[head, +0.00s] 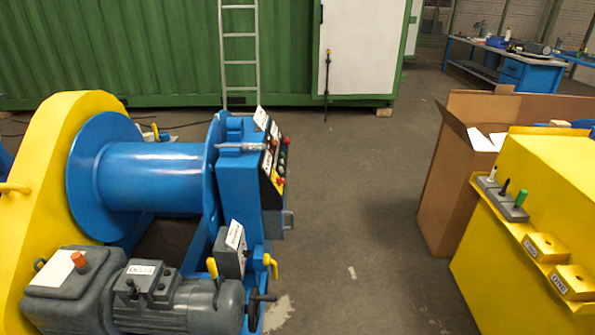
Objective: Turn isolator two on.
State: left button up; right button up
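No isolator is clearly marked as two. On the yellow cabinet (520,185) at the right sit two yellow boxes, each with a small dark hole on top. The nearer box (575,280) has a label that seems to read ONE. The label on the farther box (546,245) is too small to read surely. Behind them a grey block (489,189) holds upright handles, one white, one black and one green (521,197). Neither gripper shows in the head view.
A blue winch drum (150,178) with a yellow guard (60,130), a control panel (275,160) and a grey motor (180,300) fills the left. An open cardboard box (445,190) stands behind the cabinet. A green container (150,50) stands behind.

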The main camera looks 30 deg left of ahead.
aim_at(280, 180)
jog(key=i, duration=2.2)
